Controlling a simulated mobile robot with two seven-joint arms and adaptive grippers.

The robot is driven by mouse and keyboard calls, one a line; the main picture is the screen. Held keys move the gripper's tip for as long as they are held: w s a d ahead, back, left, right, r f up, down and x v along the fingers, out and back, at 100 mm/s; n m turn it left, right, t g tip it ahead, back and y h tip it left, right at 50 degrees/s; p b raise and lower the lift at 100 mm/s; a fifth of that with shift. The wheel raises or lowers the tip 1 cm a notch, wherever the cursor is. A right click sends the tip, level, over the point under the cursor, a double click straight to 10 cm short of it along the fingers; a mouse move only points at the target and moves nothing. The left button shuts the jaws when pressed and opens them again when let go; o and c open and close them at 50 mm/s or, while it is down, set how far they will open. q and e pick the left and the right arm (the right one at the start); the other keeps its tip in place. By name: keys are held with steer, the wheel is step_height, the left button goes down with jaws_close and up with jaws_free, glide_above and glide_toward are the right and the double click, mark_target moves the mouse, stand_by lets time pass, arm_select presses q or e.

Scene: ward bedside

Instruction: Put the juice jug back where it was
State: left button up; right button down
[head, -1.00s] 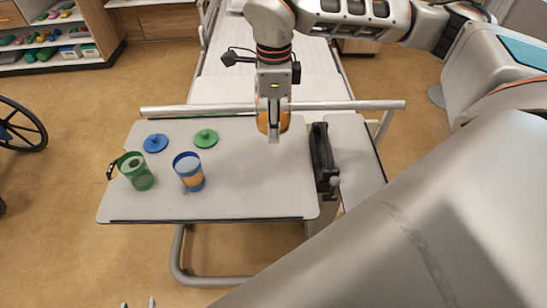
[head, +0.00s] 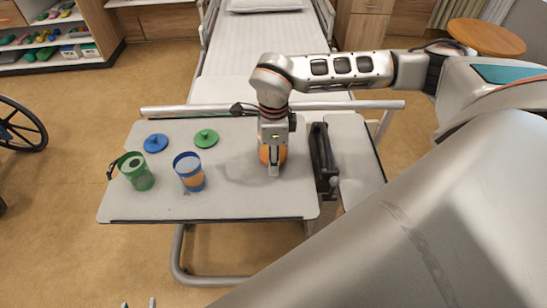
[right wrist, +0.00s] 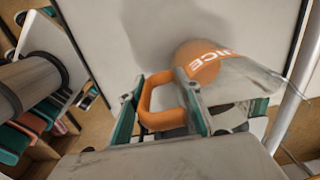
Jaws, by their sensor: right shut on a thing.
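The orange juice jug (head: 264,154) is at the right part of the overbed table (head: 240,205), mostly hidden behind my right gripper (head: 273,172) in the head view. In the right wrist view the jug (right wrist: 203,62) shows its lettering and orange handle (right wrist: 148,100). My right gripper (right wrist: 163,108) is shut on the handle. The jug is low over the tabletop; I cannot tell whether its base touches. My left gripper (head: 138,304) shows only its fingertips at the bottom edge, apart and empty.
A green mug (head: 137,172) and a blue-rimmed cup (head: 189,172) stand on the table's left half. A blue lid (head: 155,143) and a green lid (head: 206,138) lie behind them. A dark bracket (head: 323,160) stands right of the jug. The table's front middle is clear.

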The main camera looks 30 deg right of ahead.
steer(key=c, duration=1.5)
jaws_free()
steer(key=shift+f, duration=0.1)
steer(key=shift+o, duration=0.2)
step_height(320, 180, up, 12)
steer(key=shift+r, duration=0.15)
